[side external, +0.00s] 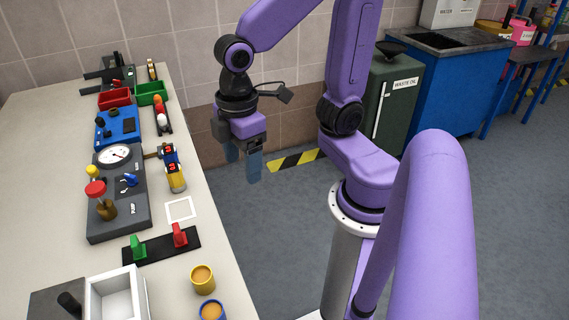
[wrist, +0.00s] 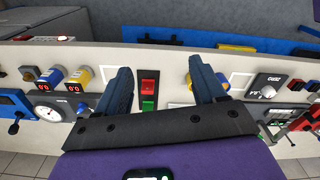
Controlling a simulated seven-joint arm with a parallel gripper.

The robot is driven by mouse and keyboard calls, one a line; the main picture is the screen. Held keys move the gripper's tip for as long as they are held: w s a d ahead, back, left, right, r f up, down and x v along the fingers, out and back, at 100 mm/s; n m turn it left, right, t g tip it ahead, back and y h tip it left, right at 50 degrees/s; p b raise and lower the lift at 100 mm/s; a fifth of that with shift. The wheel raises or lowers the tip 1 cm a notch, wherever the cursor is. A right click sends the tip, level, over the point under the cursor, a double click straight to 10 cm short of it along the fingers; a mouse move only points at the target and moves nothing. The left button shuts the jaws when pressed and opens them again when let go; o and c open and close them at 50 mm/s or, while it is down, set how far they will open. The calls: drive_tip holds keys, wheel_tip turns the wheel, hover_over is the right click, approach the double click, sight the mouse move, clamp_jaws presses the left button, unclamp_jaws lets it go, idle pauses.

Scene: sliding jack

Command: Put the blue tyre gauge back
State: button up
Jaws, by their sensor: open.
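The blue tyre gauge (side external: 169,152) lies on the bench near its edge, just beyond a similar yellow gauge (side external: 175,180). Both have red digit displays. In the wrist view the blue gauge (wrist: 49,80) is at the left, beside the yellow gauge (wrist: 77,79). My gripper (side external: 243,168) is open and empty, off the bench edge to the right of the gauges. In the wrist view my fingers (wrist: 158,68) spread either side of the red and green switches, with both gauges left of them. I cannot tell which spot is the gauge's own place.
A white square outline (side external: 180,209) lies on the bench. A grey panel (side external: 128,211) with a dial and levers stands left of the gauges. A black switch base (side external: 160,247), a yellow cup (side external: 202,279) and a blue cup (side external: 211,311) are nearer the camera.

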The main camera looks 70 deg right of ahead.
drive_tip(key=s+d+f, duration=0.1)
drive_tip(key=s+d, duration=0.1)
drive_tip(key=s, duration=0.5)
drive_tip(key=shift+s+d+f+n, duration=0.2)
drive_tip(key=shift+s+d+n, duration=0.1)
drive_tip(key=shift+n, duration=0.1)
